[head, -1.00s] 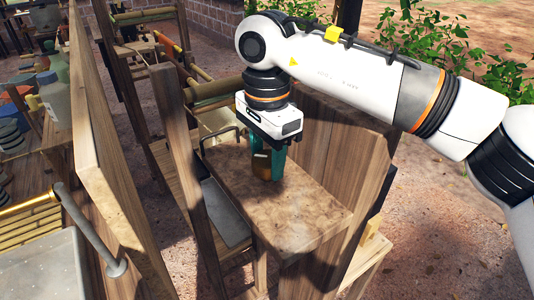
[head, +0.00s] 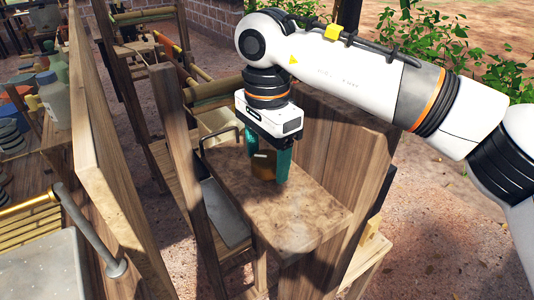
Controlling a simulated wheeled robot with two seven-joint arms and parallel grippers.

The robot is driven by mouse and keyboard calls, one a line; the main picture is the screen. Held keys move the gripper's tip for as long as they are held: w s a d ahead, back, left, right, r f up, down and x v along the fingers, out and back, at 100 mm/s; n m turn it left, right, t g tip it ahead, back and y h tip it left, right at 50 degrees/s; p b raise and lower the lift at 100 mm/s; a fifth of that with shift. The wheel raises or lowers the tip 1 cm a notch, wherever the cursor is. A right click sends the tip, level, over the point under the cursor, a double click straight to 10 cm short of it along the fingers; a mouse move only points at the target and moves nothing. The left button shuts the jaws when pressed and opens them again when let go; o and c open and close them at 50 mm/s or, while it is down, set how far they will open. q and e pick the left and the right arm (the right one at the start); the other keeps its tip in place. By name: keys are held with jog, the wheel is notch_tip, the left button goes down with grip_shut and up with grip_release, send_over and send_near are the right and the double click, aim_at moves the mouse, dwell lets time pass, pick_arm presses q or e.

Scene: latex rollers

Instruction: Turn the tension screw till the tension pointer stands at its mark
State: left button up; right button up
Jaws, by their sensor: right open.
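My right gripper (head: 267,166) points down over a wooden shelf top (head: 290,218). Its green fingers are open, one on each side of a small brass-brown piece (head: 263,165) that stands on the wood. That piece may be the tension screw, but its top is hidden by the gripper body. I cannot tell whether the fingers touch it. I cannot make out the tension pointer or its mark. My left gripper is not in view.
A dark bent handle (head: 220,137) stands just left of the gripper. Upright wooden boards (head: 330,140) rise close behind and right of it. A tall wooden post (head: 180,150) and a long plank (head: 105,150) stand to the left. Bottles (head: 52,98) are at far left.

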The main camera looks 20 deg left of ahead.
aim_at(268, 157)
notch_tip(268, 157, up, 12)
jog(key=b, duration=0.1)
jog(key=shift+d, duration=0.1)
dwell(0.4)
